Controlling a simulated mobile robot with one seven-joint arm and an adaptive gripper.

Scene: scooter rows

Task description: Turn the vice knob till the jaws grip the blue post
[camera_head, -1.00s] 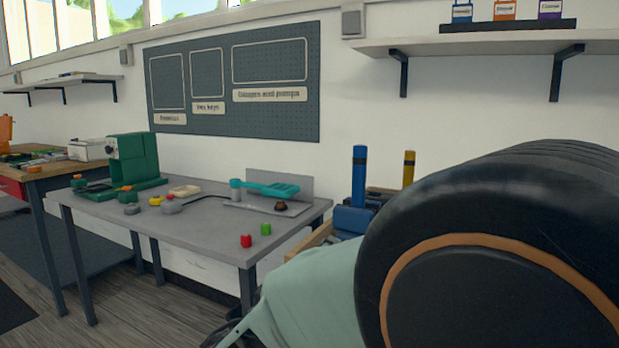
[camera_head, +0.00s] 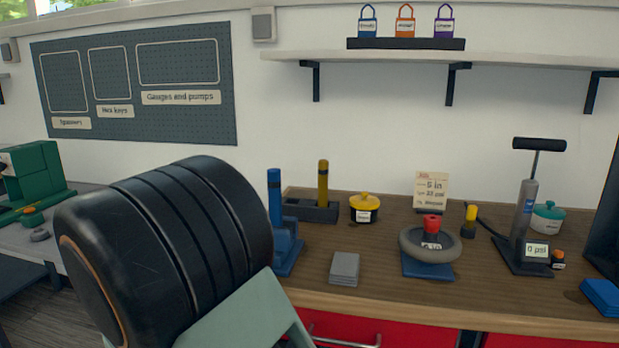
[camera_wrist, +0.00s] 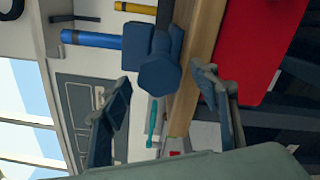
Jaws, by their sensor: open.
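The blue post (camera_head: 275,197) stands upright in the blue vice (camera_head: 289,246) at the left end of the wooden bench. My dark arm link partly covers the vice in the head view. In the wrist view the post (camera_wrist: 88,40) lies sideways beside the vice body (camera_wrist: 137,42). The blue faceted vice knob (camera_wrist: 159,78) faces the wrist camera. My gripper (camera_wrist: 163,86) is open, with a finger on either side of the knob in the picture. Whether the fingers touch it, I cannot tell. The jaws' contact with the post is unclear.
A yellow post (camera_head: 323,182) stands in a dark holder just right of the vice. A yellow pot (camera_head: 365,207) and a grey block (camera_head: 344,268) are near. A wheel (camera_head: 430,246) and a pump (camera_head: 524,218) stand farther right. Red drawers (camera_head: 395,331) are below.

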